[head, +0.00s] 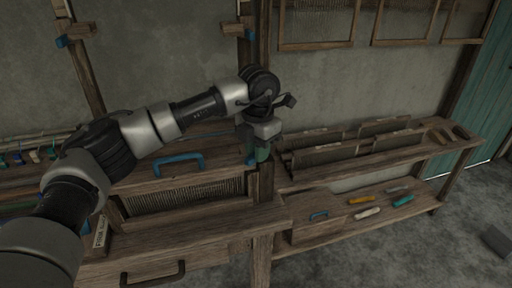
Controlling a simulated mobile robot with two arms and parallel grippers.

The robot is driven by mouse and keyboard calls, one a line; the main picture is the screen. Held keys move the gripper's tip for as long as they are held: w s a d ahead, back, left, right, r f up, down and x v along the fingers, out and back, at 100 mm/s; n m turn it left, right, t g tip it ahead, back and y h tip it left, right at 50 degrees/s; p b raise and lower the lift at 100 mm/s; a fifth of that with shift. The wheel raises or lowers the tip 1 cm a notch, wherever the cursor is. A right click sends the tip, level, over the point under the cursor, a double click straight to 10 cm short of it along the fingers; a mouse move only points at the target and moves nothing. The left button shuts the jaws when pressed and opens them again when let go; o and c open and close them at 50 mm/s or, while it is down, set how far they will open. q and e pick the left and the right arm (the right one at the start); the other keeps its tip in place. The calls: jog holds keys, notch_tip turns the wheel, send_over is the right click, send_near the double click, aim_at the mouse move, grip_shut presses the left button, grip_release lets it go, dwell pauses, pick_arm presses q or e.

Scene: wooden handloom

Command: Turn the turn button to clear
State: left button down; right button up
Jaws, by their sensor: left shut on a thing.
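My left arm reaches in from the left, and my left gripper (257,154) points down at the right post of the loom, beside the right end of the beater. It is shut on a small blue part (250,160) there, which I take to be the turn button. The fingers and wrist cover most of it, so I cannot tell which way it is turned. The beater's blue handle (178,162) lies to the left, above the reed (185,195). My right gripper is out of view.
A drawer with a dark handle (153,275) is at the front of the loom. To the right, a bench (450,147) holds several reeds, with coloured tools on its lower shelf (338,226). Wooden frames hang on the wall.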

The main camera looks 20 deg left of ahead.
pick_arm(q)
jog(key=n, duration=0.2)
jog(key=shift+s+d+r+n, duration=0.1)
jog(key=shift+d+n, duration=0.2)
jog(key=shift+n, duration=0.1)
jog(key=n, duration=0.4)
jog(key=shift+d+n+p, duration=0.3)
jog(key=shift+d, duration=0.1)
jog(key=n, duration=0.4)
jog(key=shift+w+d, duration=0.2)
jog(key=shift+d, duration=0.2)
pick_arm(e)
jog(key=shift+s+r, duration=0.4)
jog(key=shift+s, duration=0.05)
pick_arm(q)
jog(key=shift+n, duration=0.4)
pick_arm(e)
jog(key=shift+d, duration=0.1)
pick_arm(q)
jog(key=c, duration=1)
grip_release()
jog(key=shift+c, duration=0.2)
notch_tip(320, 180, up, 11)
jog(key=shift+f, duration=0.2)
